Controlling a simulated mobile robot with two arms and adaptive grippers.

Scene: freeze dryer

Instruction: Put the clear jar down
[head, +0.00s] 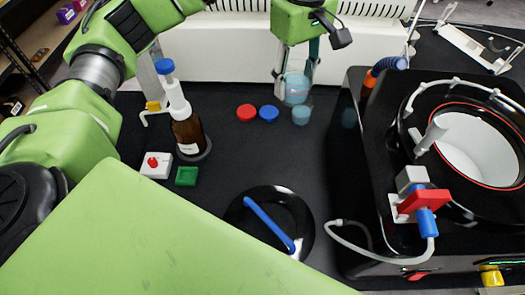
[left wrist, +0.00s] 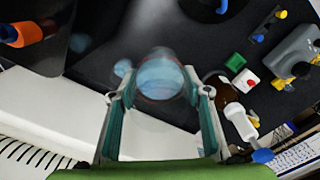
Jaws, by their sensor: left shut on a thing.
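The clear jar (head: 297,89) has light blue contents and hangs upright or nearly so between the fingers of my left gripper (head: 296,72). In the left wrist view I look down on the jar (left wrist: 160,78), with a finger of the left gripper (left wrist: 160,100) on each side. The gripper is shut on it. The jar is over the black bench top, near its back edge; I cannot tell whether its base touches the surface. My right gripper is not in view.
A small light blue item (head: 301,115), a blue cap (head: 268,113) and a red cap (head: 246,112) are close by. A brown dispenser bottle (head: 187,132) stands left. The black freeze dryer (head: 362,190) borders the right. A round black plate (head: 240,215) lies in front.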

